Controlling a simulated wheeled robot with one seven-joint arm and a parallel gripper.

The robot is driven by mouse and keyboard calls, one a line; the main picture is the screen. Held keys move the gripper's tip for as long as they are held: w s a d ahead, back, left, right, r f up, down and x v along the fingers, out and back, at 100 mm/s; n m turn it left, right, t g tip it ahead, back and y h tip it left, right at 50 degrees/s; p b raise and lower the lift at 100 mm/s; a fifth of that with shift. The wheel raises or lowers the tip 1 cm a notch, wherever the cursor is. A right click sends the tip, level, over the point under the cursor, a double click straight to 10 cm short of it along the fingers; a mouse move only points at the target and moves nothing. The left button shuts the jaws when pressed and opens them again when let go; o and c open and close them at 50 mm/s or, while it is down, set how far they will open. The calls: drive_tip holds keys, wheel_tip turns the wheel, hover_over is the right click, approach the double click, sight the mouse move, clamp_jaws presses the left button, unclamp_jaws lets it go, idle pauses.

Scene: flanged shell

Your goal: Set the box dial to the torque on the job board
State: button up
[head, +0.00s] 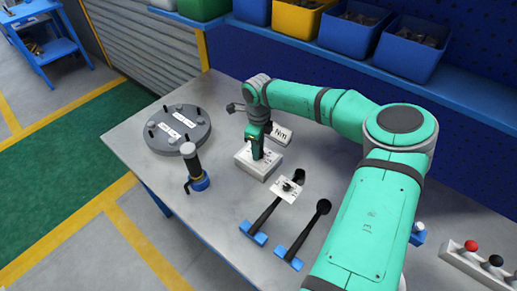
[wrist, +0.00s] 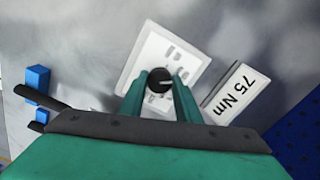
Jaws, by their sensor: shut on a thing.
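The white dial box (head: 262,172) stands on the grey workbench, and it fills the middle of the wrist view (wrist: 146,52). Its round black dial (wrist: 158,75) has a white pointer mark. The numbers on the box face are partly covered and too small to read. My gripper (head: 258,152) is over the box, and in the wrist view its green fingers (wrist: 160,84) are shut on the dial from both sides. The job board (wrist: 236,92) reads "75 Nm" and stands beside the box; it also shows in the head view (head: 281,134).
A round grey flanged shell (head: 176,130) with studs and white labels lies on the left of the bench. A dark upright tool (head: 194,168) stands near it. Two black-handled wrenches (head: 302,236) with blue ends lie in front. A rack with coloured knobs (head: 480,262) is at right.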

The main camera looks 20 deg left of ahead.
drive_tip(key=m, duration=0.6)
drive_tip(key=shift+m, duration=0.3)
drive_tip(key=m, duration=0.6)
drive_tip(key=shift+m, duration=0.3)
drive_tip(key=o, duration=1.1)
drive_tip(key=shift+c, duration=0.2)
drive_tip(key=shift+r, duration=0.15)
wheel_tip(320, 180, up, 11)
drive_tip(key=shift+f, duration=0.2)
